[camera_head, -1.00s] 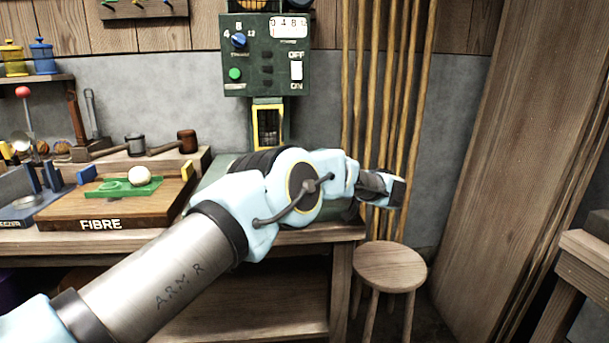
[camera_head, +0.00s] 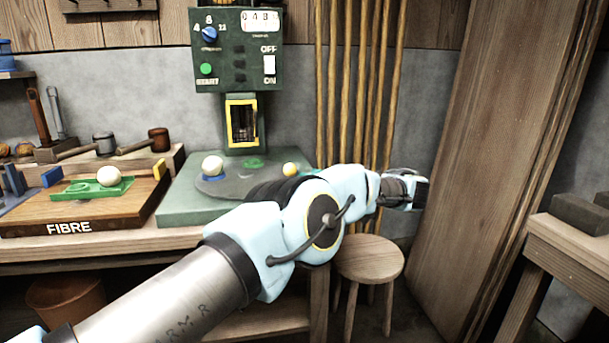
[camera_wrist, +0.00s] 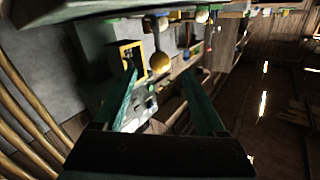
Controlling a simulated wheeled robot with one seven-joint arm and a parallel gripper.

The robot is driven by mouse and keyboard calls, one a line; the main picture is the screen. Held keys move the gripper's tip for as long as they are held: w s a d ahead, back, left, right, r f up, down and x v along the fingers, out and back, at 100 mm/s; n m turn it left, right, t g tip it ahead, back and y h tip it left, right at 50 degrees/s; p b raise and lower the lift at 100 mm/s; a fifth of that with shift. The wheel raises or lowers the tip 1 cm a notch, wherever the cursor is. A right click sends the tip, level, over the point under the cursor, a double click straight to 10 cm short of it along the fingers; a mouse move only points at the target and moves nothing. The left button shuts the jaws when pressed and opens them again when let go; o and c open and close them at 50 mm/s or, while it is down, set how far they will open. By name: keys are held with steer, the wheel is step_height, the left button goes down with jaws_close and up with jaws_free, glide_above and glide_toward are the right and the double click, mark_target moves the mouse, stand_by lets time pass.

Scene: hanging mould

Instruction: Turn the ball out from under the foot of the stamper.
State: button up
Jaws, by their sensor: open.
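The green stamper (camera_head: 238,50) stands against the wall, with a blue dial, a green START button and a white OFF/ON switch. Its yellow-framed front (camera_head: 242,122) is above a grey round plate (camera_head: 232,185) on a green base (camera_head: 180,205). On the plate, a white ball (camera_head: 212,166) sits on blue at the left, a green spot (camera_head: 253,163) is bare at the back, and a yellow ball (camera_head: 290,169) is at the right. My arm hides the plate's front. My gripper (camera_head: 410,191) is open and empty, right of the stamper; its fingers also show in the wrist view (camera_wrist: 160,78).
A wooden FIBRE board (camera_head: 110,213) with a green piece and another white ball (camera_head: 108,176) is left of the base. Mallets (camera_head: 135,147) lie behind it. Upright poles (camera_head: 360,80) and a stool (camera_head: 369,259) are right of the stamper. A bench (camera_head: 575,240) is at the far right.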

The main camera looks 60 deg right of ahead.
steer(key=shift+s, duration=0.1)
